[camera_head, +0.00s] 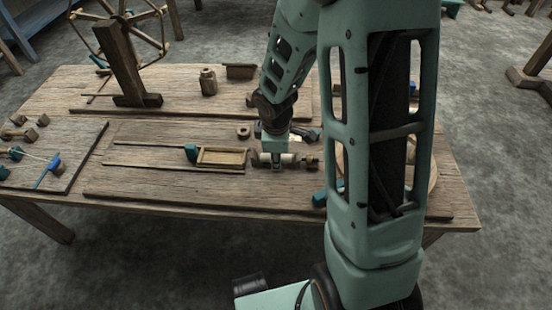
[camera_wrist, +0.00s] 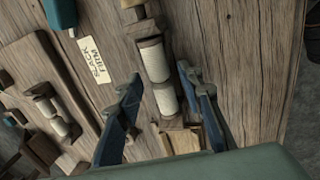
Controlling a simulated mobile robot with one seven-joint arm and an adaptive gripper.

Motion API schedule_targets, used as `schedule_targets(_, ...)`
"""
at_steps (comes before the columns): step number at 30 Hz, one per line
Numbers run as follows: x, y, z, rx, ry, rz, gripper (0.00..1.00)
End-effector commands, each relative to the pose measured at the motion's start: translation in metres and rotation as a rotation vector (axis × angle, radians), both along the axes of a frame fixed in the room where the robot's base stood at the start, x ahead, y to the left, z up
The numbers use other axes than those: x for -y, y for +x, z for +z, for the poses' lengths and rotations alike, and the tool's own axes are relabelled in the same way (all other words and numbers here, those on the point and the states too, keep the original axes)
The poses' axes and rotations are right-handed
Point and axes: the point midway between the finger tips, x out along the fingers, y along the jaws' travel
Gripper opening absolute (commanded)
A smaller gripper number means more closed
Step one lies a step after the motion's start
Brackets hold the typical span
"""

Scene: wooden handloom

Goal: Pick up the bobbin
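A bobbin (camera_wrist: 154,62) with two white wound sections and wooden ends lies on the wooden table in the wrist view. In the camera_head view, a pale bobbin (camera_head: 290,158) lies right beside my gripper (camera_head: 275,165), partly hidden by it. In the wrist view my gripper (camera_wrist: 162,88) is open, with one dark blue finger on each side of the bobbin. Gaps show between the fingers and the bobbin. The fingers' height above the table is hard to tell.
A second white-and-wood piece (camera_wrist: 53,116) lies on a board at left in the wrist view. A label plate (camera_wrist: 95,60) lies near the bobbin. A shallow wooden tray (camera_head: 222,166) sits left of my gripper. A wooden wheel stand (camera_head: 124,65) and a jar (camera_head: 208,82) stand farther back.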

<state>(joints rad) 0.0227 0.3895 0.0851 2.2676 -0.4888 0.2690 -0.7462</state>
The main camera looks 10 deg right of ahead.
Motion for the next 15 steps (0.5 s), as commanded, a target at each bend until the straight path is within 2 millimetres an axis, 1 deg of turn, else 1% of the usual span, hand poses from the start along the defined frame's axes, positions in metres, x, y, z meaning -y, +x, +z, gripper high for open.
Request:
schedule_targets(1,0.0000,-0.0002,0.0002,0.000,0.000,0.000,0.29)
schedule_targets(6,0.0001,-0.0003,0.0002,0.000,0.000,0.000,0.10)
schedule_targets(9,0.0002,-0.0004,0.0002,-0.001,0.000,0.000,0.02)
schedule_targets(15,0.0002,-0.0004,0.0002,0.000,0.000,0.000,0.02)
